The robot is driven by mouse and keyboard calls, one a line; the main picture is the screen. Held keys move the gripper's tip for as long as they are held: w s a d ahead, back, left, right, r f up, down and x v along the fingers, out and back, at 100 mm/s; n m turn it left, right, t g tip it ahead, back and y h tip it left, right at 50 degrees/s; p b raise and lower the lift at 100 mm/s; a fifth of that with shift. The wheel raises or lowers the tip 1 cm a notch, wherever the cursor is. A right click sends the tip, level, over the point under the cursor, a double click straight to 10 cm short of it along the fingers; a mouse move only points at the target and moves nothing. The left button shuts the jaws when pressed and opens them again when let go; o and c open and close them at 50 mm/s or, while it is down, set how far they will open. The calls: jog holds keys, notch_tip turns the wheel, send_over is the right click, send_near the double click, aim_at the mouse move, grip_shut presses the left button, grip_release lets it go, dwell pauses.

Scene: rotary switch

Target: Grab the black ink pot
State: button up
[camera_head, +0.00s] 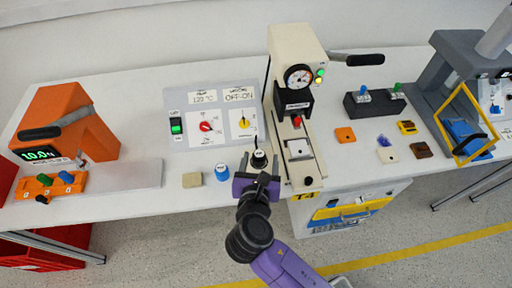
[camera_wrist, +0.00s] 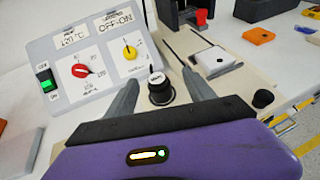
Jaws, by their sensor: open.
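The black ink pot (camera_head: 259,159) is a small dark pot with a white-labelled top. It stands upright on the white table, left of the base of the cream press. In the wrist view the pot (camera_wrist: 160,88) sits in the middle, between the fingertips. My gripper (camera_head: 259,172) is purple with grey fingers and is open. In the wrist view its two fingers (camera_wrist: 160,83) lie left and right of the pot. I cannot tell whether either finger touches it. Most of the pot shows in the wrist view; its lower part is partly hidden in the head view.
The cream press (camera_head: 300,60) rises close on the right. Behind is a grey control panel (camera_head: 208,140) with a red and a yellow rotary knob. An orange machine (camera_head: 62,120) stands far left.

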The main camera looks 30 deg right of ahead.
aim_at(260, 149)
jog(key=x, duration=0.7)
jog(key=shift+w+a+f, duration=0.15)
jog(key=shift+w+f, duration=0.2)
jog(key=shift+f, duration=0.1)
grip_shut()
